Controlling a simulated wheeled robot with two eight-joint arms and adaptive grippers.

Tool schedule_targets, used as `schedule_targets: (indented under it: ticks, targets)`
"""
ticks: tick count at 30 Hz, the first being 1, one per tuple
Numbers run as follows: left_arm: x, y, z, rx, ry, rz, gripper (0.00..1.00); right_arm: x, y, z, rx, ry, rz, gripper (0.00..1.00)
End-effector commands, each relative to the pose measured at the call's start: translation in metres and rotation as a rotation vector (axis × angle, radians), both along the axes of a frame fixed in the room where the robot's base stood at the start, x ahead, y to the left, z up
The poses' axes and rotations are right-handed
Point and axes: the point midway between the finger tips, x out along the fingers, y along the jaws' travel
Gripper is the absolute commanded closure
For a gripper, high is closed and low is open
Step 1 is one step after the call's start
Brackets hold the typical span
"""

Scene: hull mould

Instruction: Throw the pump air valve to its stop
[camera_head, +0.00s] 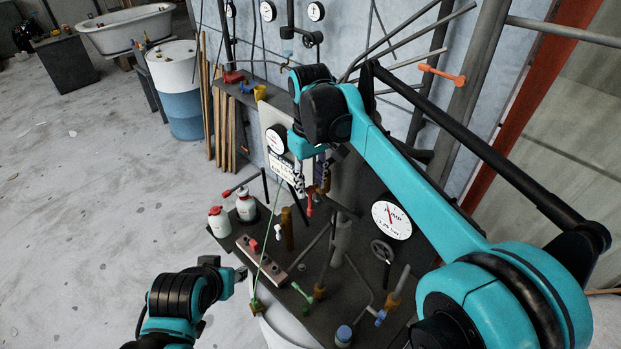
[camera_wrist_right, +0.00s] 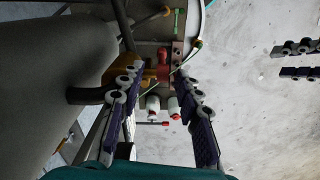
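Several small valves stand on the dark bench; I cannot tell which is the pump air valve. A red-handled valve (camera_head: 309,205) is just below my right gripper (camera_head: 310,180). Others have a green handle (camera_head: 302,292), a blue handle (camera_head: 380,318) and a white handle (camera_head: 278,232). In the right wrist view my right gripper's fingers (camera_wrist_right: 158,110) are apart with nothing held between them. A red part (camera_wrist_right: 164,57) shows beyond them. My left gripper (camera_head: 238,274) is low at the bench's left edge; its two separated fingers show in the right wrist view (camera_wrist_right: 298,59).
A round gauge (camera_head: 391,220) and a handwheel (camera_head: 382,250) stand right of the valves. A blue and white drum (camera_head: 180,90) is behind.

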Motion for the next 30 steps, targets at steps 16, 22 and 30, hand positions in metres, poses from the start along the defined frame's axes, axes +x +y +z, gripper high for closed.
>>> schedule_targets:
  ticks: [16, 22, 30]
  targets:
    - [0.000, 0.000, 0.005, 0.000, 0.000, 0.000, 0.60, 0.000, 0.001, -0.071, -0.001, 0.002, 0.002, 0.66]
    - [0.000, 0.000, 0.005, 0.000, 0.000, 0.000, 0.60, 0.000, 0.001, -0.078, -0.001, 0.001, 0.002, 0.66]
    - [0.000, 0.000, 0.005, 0.000, 0.000, 0.000, 0.60, 0.000, 0.001, -0.077, -0.001, 0.001, 0.002, 0.97]
